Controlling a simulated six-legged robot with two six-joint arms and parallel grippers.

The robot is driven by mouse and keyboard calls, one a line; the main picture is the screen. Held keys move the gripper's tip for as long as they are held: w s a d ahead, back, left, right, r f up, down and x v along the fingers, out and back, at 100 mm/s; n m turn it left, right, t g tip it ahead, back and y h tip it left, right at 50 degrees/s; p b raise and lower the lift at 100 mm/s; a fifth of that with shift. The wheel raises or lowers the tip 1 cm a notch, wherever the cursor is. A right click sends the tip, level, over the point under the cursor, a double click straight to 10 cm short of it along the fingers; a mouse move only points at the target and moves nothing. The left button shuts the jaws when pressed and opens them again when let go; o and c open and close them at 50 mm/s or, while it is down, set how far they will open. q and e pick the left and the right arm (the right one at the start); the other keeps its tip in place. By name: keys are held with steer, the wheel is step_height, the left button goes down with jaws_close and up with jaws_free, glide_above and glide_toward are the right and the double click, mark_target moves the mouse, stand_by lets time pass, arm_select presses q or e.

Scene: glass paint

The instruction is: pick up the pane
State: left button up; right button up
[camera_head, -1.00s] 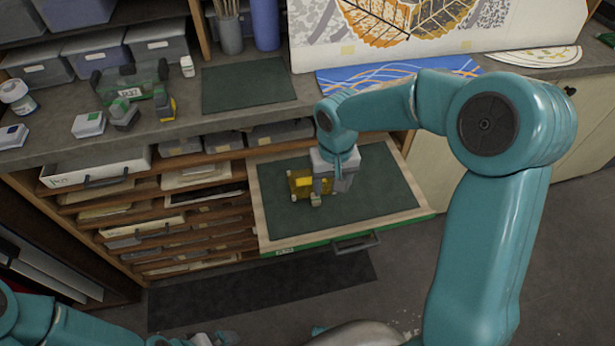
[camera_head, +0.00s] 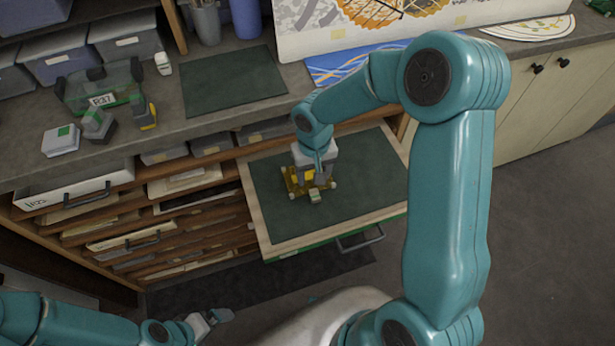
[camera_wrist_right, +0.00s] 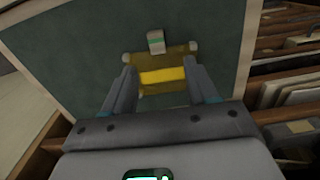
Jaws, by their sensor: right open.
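The pane (camera_head: 294,185) is a small amber-yellow sheet lying in the pulled-out drawer (camera_head: 350,210), which has a dark green lining. My right gripper (camera_head: 318,190) is over the pane and hides part of it in the head view. In the right wrist view the pane (camera_wrist_right: 180,60) lies just beyond the fingertips, with a bright yellow band between my open right gripper's fingers (camera_wrist_right: 160,78). A small pale block with a green stripe (camera_wrist_right: 156,41) is at the pane's far edge. I cannot tell whether the fingers touch the pane. My left gripper (camera_head: 212,318) is low at the bottom left, away from the drawer.
The drawer's wooden rim surrounds the lining, which is mostly bare. Above it, the counter holds a dark green mat (camera_head: 232,80), a glass box labelled R37 (camera_head: 102,90) and small blocks (camera_head: 60,140). Shelves of sheets (camera_head: 150,235) are left of the drawer.

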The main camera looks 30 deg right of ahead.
mark_target(315, 195)
step_height(315, 195, down, 3)
steer(key=shift+s+f, duration=0.25)
steer(key=shift+f, duration=0.35)
steer(key=f+p, duration=0.1)
steer(key=f, duration=0.4)
steer(key=shift+d, duration=0.2)
jaws_close()
